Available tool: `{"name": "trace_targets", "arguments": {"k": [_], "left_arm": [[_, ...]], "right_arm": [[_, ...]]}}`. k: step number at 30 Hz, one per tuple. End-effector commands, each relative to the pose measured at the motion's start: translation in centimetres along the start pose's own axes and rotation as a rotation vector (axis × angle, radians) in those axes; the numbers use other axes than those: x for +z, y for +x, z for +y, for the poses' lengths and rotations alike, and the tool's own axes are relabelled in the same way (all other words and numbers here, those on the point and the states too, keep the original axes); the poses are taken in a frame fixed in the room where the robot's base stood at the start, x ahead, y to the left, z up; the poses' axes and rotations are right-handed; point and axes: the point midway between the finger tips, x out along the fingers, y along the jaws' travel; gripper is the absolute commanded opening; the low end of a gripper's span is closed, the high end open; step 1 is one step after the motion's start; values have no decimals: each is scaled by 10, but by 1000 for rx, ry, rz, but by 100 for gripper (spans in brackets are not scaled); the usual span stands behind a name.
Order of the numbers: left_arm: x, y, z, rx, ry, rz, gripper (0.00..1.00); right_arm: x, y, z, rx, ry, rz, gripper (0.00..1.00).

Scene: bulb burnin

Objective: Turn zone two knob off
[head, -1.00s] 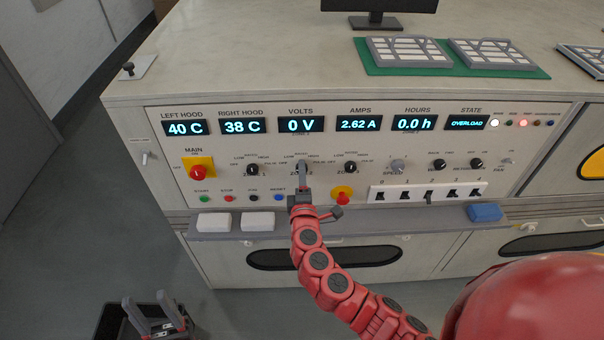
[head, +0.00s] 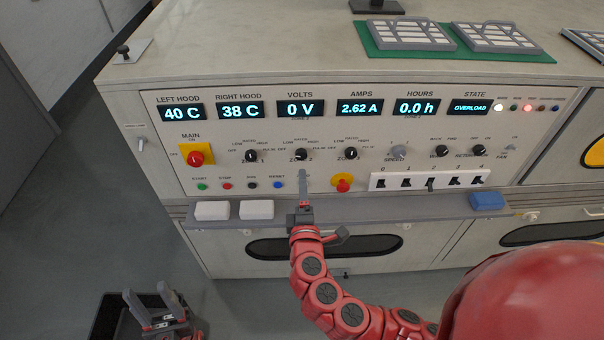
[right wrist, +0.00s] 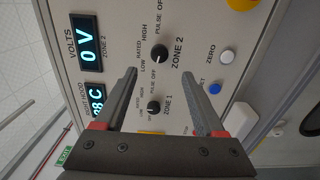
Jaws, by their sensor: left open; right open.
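The zone two knob (head: 301,155) is a black round dial, the middle one of three on the panel. It also shows in the right wrist view (right wrist: 159,53), beside its ZONE 2 label; I cannot surely read which mark it points to. My right gripper (head: 303,174) is open and empty, in front of the panel just below this knob in the head view. In the right wrist view its fingers are apart, with the zone 1 knob (right wrist: 153,107) showing between them. My left gripper (head: 146,290) is open and empty at the lower left, far from the panel.
The zone 1 knob (head: 250,156) and zone 3 knob (head: 351,153) flank it closely. A red emergency button (head: 343,183) and a row of small buttons sit below. A ledge (head: 370,207) with white blocks juts out. The displays read 0 V and OVERLOAD.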

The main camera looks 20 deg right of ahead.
Motion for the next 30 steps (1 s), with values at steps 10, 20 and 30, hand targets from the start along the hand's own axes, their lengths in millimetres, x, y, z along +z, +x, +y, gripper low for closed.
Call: {"name": "trace_targets", "arguments": {"k": [10,20,30], "left_arm": [[1,-7,0,0,0,0,50],[1,-5,0,0,0,0,50],[1,-5,0,0,0,0,50]], "right_arm": [[-2,-68,1,-4,-2,5,72],[0,-80,0,-1,0,-2,72],[0,-80,0,0,0,-1,72]]}}
